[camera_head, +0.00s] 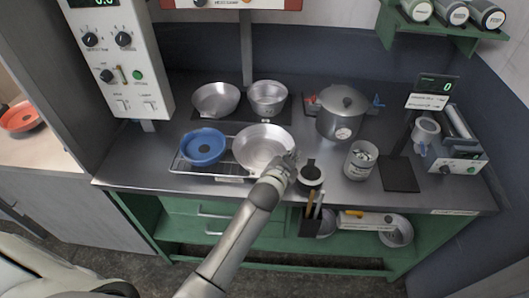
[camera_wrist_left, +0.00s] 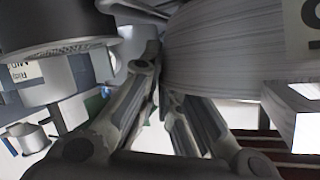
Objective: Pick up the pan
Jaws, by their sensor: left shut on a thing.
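The pan (camera_head: 263,146) is a round, shallow silver pan on the wire rack at the middle of the dark counter. My left gripper (camera_head: 289,160) is at its right edge, with the arm reaching up from the bottom of the head view. In the left wrist view the left gripper (camera_wrist_left: 162,88) has its fingers close together against a large ribbed grey metal surface, which looks like the pan (camera_wrist_left: 215,45). The fingers are shut on the pan's edge; the exact contact is partly hidden. I cannot tell whether the pan is clear of the rack. My right gripper is not in view.
A blue pan (camera_head: 203,147) lies on the wire rack (camera_head: 180,165) to the left. Two silver bowls (camera_head: 215,99) stand behind. A lidded pot (camera_head: 341,112), a white canister (camera_head: 360,160) and a small black-topped container (camera_head: 310,176) stand to the right, the last one close to my gripper.

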